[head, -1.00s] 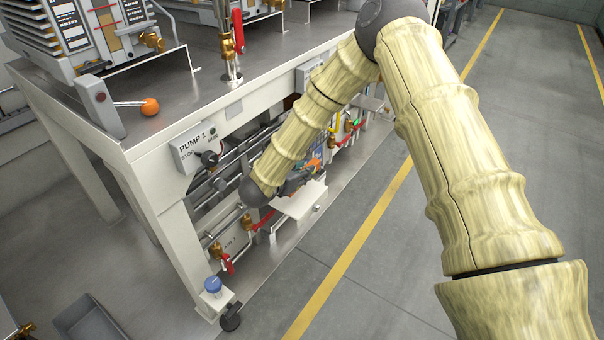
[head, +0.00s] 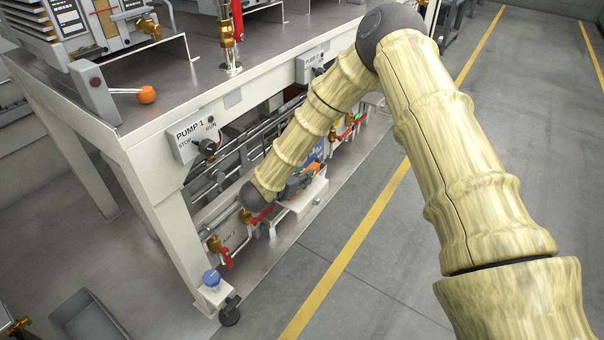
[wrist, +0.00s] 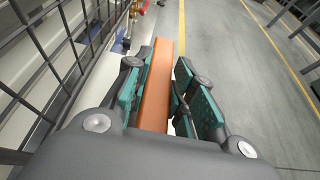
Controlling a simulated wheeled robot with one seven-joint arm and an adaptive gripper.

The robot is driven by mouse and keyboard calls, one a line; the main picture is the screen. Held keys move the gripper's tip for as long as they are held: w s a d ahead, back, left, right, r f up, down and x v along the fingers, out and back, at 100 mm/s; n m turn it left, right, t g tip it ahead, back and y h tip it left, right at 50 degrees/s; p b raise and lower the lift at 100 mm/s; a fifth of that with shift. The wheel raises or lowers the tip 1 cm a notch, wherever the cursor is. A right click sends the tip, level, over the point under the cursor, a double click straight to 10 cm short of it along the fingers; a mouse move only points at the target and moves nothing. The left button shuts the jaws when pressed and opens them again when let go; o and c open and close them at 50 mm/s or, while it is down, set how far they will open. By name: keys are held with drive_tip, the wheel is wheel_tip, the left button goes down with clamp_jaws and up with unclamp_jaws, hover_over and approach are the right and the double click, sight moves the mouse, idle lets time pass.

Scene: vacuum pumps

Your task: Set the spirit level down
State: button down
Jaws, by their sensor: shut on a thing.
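The spirit level looks like a long orange bar (wrist: 157,85) in the wrist view, running away from me between the green-padded fingers. My gripper (wrist: 160,75) is shut on it. In the head view a small orange part of the level (head: 314,168) shows at my gripper (head: 299,183), low beside the bench frame. The gripper is just over a white shelf-like block (head: 310,197). I cannot tell whether the level touches anything below. My forearm and gripper hide most of the level in the head view.
The white bench (head: 150,135) with the PUMP 1 switch box (head: 197,138) stands left of my arm. Pipes and red-handled valves (head: 226,257) lie under it. A dark wire grid (wrist: 75,50) runs close on the left in the wrist view. Grey floor (head: 400,270) to the right is clear.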

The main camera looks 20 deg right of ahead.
drive_tip(key=shift+f, duration=0.25)
idle(0.3)
drive_tip(key=shift+f+b, duration=0.35)
drive_tip(key=shift+f, duration=0.3)
drive_tip(key=shift+f, duration=0.2)
idle(0.4)
drive_tip(key=c, duration=1.1)
unclamp_jaws()
drive_tip(key=v, duration=1.2)
clamp_jaws()
